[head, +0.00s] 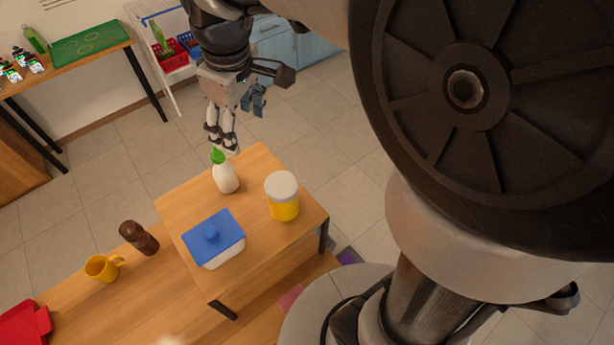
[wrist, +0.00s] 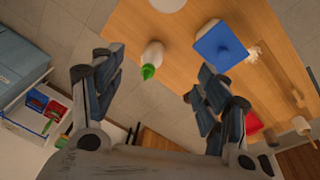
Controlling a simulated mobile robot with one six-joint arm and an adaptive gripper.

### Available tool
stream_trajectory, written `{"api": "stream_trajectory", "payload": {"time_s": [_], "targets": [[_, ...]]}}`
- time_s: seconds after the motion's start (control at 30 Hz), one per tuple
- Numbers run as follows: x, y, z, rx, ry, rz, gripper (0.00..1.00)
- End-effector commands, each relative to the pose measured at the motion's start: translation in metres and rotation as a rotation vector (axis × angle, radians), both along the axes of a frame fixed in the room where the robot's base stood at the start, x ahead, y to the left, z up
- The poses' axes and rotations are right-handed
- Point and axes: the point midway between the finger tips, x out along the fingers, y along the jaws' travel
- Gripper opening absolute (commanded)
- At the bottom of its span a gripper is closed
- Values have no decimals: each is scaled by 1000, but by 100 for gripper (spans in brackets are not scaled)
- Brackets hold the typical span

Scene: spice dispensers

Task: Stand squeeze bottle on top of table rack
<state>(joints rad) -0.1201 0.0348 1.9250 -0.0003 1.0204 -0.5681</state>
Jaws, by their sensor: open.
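The squeeze bottle (head: 227,178), white with a green cap, stands upright on top of the wooden table rack (head: 265,243), near its far edge. In the wrist view the bottle (wrist: 153,54) shows between and beyond my fingers, its green cap towards me. My gripper (head: 222,139) is open and empty at the rack's far side, close to the cap in the head view. The open fingers (wrist: 155,92) also show in the wrist view, apart from the bottle. The exact gap to the cap cannot be told.
A blue-lidded container (head: 214,241) and a yellow jar with a white lid (head: 284,197) share the rack top. A brown shaker (head: 138,238) and a yellow mug (head: 103,268) stand on the lower wooden surface (head: 160,295). A white shelf unit (head: 178,72) stands behind my gripper.

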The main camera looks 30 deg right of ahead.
Motion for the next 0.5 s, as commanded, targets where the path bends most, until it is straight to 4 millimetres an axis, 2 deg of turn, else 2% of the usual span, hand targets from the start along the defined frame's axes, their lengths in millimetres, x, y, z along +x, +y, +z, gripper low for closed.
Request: {"api": "stream_trajectory", "payload": {"time_s": [0.03, 0.1, 0.23, 0.4, 0.5], "targets": [[-18, -7, 10, 10, -24, -54, 68], [-42, -15, 18, 27, -52, -135, 68], [-86, -27, 26, 60, -103, -282, 68], [-141, -40, 22, 110, -167, -467, 68], [-165, -45, 15, 137, -196, -555, 68]]}}
